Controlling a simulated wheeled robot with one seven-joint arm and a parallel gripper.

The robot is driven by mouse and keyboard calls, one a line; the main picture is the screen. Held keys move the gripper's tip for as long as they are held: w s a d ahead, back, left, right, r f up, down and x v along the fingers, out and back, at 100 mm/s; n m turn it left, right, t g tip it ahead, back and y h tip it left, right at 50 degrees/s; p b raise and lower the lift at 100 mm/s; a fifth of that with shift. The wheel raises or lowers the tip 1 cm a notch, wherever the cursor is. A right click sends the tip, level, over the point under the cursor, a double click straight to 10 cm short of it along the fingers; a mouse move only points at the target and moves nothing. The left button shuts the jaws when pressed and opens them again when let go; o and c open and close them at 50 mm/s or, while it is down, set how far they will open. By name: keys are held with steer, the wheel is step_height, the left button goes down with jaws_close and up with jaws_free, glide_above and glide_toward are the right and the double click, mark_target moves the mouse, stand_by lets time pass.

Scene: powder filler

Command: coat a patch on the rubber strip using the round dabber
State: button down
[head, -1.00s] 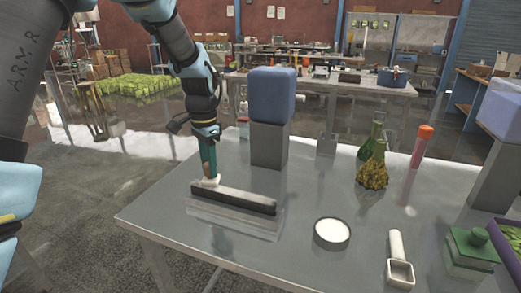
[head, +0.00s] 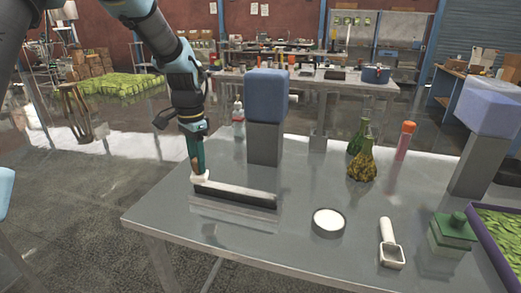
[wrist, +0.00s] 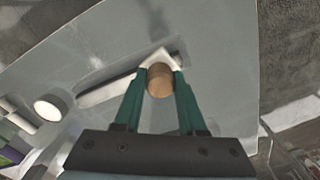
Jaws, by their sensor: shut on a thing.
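My gripper (head: 196,166) is shut on the round dabber, which stands upright with its white pad (head: 200,178) down at the left end of the rubber strip. In the wrist view the dabber's round wooden top (wrist: 160,80) sits between my green fingers. The rubber strip (head: 238,196) is a long dark bar on the table, with a pale top over much of its length. It also shows in the wrist view (wrist: 108,92). I cannot tell whether the pad touches the strip. A round dish of white powder (head: 328,222) stands to the right of the strip.
A blue block on a grey post (head: 266,115) stands behind the strip. A white scoop (head: 390,245), a green lidded box (head: 453,233), flasks (head: 362,166) and an orange-capped tube (head: 404,140) stand to the right. The metal table (head: 190,240) is clear in front of the strip.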

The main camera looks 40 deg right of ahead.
steer(key=shift+r+p, duration=1.45)
steer(key=shift+r, duration=1.1)
